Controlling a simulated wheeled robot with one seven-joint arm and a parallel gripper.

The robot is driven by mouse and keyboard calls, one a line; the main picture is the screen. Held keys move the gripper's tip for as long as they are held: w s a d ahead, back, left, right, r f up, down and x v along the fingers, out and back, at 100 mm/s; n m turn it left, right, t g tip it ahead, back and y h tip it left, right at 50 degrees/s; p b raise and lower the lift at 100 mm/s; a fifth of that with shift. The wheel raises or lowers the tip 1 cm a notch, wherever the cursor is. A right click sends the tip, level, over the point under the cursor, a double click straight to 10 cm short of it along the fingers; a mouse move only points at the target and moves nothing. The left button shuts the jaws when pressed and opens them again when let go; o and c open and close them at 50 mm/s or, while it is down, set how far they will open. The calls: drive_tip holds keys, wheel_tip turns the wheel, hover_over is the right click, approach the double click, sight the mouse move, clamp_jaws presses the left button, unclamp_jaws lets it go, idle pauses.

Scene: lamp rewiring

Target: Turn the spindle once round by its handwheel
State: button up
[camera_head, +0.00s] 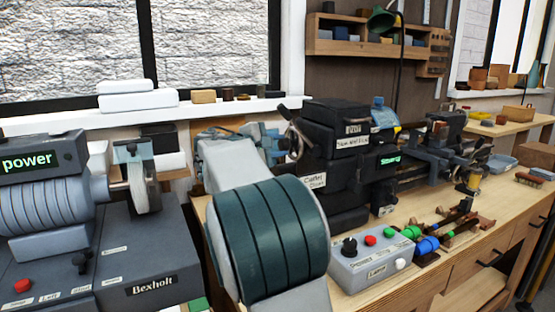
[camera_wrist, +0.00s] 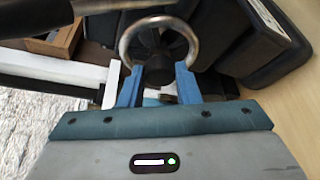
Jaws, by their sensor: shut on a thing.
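The handwheel (camera_wrist: 126,38) is a bright metal ring with dark spokes and a dark hub, at the top middle of the wrist view. In the head view the handwheel (camera_head: 298,140) is small, at the left end of the black lathe headstock (camera_head: 338,125). My gripper (camera_wrist: 158,76) has its two blue fingers at the lower part of the wheel, shut on it with a dark part between them. In the head view my gripper (camera_head: 278,143) is at the wheel, its fingertips hard to make out. The spindle is hidden inside the headstock.
A grey control box (camera_head: 370,262) with a red button and knobs stands at the bench front. Tools with green and blue handles (camera_head: 428,245) lie right of it. A grey machine labelled Bexholt (camera_head: 150,260) stands at left. The window sill (camera_head: 190,108) runs behind.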

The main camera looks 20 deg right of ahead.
drive_tip(key=shift+s+f+m+t+h+b, duration=0.2)
drive_tip(key=shift+m+b, duration=0.55)
drive_tip(key=shift+b, duration=1.25)
drive_tip(key=shift+w+f+m+t+h+b, duration=0.2)
drive_tip(key=shift+m+b, duration=0.55)
drive_tip(key=shift+b, duration=1.2)
drive_tip(key=shift+s+b, duration=0.1)
drive_tip(key=shift+b, duration=0.3)
drive_tip(key=shift+r+m+t+h+b, duration=0.15)
drive_tip(key=shift+m+t+h+b, duration=0.2)
drive_tip(key=shift+m+b, duration=0.6)
drive_tip(key=o, duration=1)
drive_tip(key=v, duration=1.3)
drive_tip(key=shift+s+a, duration=0.15)
drive_tip(key=shift+a, duration=0.25)
